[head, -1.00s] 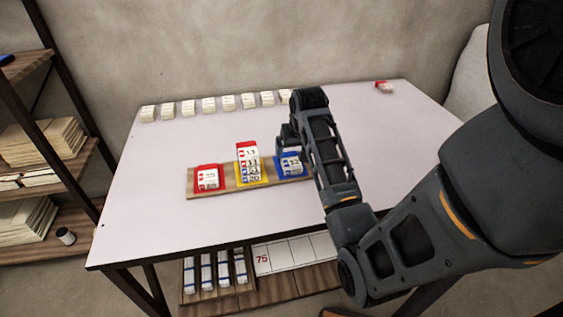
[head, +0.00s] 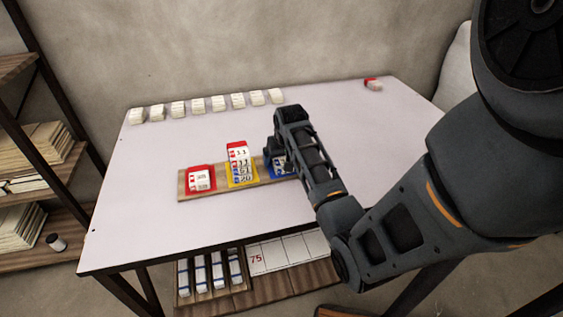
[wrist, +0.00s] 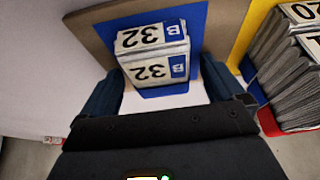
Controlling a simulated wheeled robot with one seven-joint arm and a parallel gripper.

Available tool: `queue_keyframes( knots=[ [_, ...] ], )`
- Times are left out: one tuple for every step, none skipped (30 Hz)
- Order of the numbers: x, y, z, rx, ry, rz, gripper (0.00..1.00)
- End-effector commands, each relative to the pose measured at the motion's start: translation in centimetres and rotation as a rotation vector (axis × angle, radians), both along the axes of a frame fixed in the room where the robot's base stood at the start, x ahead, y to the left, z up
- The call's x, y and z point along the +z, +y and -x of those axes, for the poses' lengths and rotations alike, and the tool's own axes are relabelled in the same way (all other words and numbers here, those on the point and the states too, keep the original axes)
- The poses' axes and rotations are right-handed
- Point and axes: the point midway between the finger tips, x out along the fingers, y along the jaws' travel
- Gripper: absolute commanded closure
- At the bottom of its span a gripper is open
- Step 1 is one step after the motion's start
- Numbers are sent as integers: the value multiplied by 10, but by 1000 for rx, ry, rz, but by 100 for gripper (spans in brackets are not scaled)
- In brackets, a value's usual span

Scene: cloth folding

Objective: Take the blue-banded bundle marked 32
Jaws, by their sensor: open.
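The bundle marked 32 (wrist: 152,68) shows in the wrist view as white stacked packs with a blue B label, on a blue pad (wrist: 196,28). In the head view the blue pad (head: 273,171) is mostly behind my arm, with only part of the bundle showing. My gripper (wrist: 162,88) is open, with one finger to either side of the bundle's near end in the wrist view. I cannot tell whether the fingers touch it. In the head view my gripper (head: 275,150) is just over the blue pad.
A wooden board (head: 215,190) also carries a yellow pad with a tall stack (head: 240,160) and a red pad with a bundle (head: 199,178). Several white packs (head: 198,106) line the back edge. A red-and-white pack (head: 373,84) lies far right. The table's left front is clear.

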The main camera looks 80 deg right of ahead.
Motion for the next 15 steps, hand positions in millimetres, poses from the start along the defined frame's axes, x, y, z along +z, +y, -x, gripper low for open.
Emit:
queue_keyframes(
  knots=[
    [0,0,0,0,0,-1,4],
    [-1,0,0,0,0,-1,4],
    [-1,0,0,1,1,-1,4],
    [-1,1,0,1,1,-1,4],
    [-2,1,0,1,1,-2,4],
    [-2,0,0,1,1,-1,8],
    [-2,0,0,0,0,-1,11],
    [-2,0,0,0,0,-1,14],
    [-2,0,0,0,0,-1,18],
    [-2,0,0,0,0,-1,21],
    [-2,0,0,0,0,-1,23],
    [-2,0,0,0,0,-1,27],
    [-2,0,0,0,0,-1,30],
    [-2,0,0,0,0,-1,33],
    [-2,0,0,0,0,-1,37]
  ],
)
